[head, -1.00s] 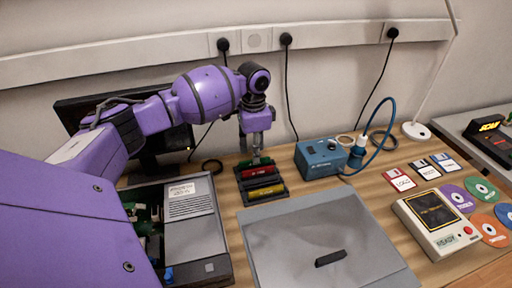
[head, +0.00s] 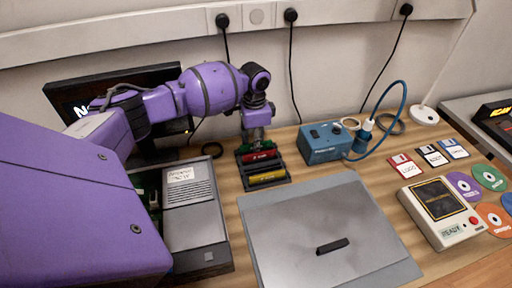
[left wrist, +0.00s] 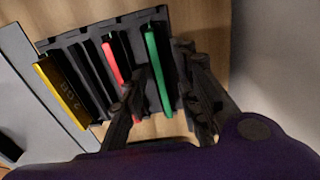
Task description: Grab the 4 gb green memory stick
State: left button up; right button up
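A dark rack (head: 284,168) on the bench holds the memory sticks. The left wrist view shows the rack (left wrist: 60,43) with a green stick (left wrist: 158,68) standing in the slot at its right side. A red stick (left wrist: 113,58) and a yellow stick (left wrist: 62,90) also stand in it. In the head view the red stick (head: 258,157) and yellow stick (head: 267,177) show, while the green one is mostly hidden. My left gripper (head: 257,138) points down over the rack's back. In the wrist view its open fingers (left wrist: 160,90) straddle the green stick, with gaps visible. My right gripper is out of view.
An opened grey computer case (head: 197,222) stands left of the rack, and a grey panel (head: 305,225) lies in front. A blue soldering station (head: 325,142) stands to the right. A monitor (head: 75,95) is behind my arm. Floppy disks (head: 437,157) and a handheld device (head: 440,212) lie right.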

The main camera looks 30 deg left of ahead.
pick_arm(q)
grip_shut()
jog(key=shift+r, duration=0.2)
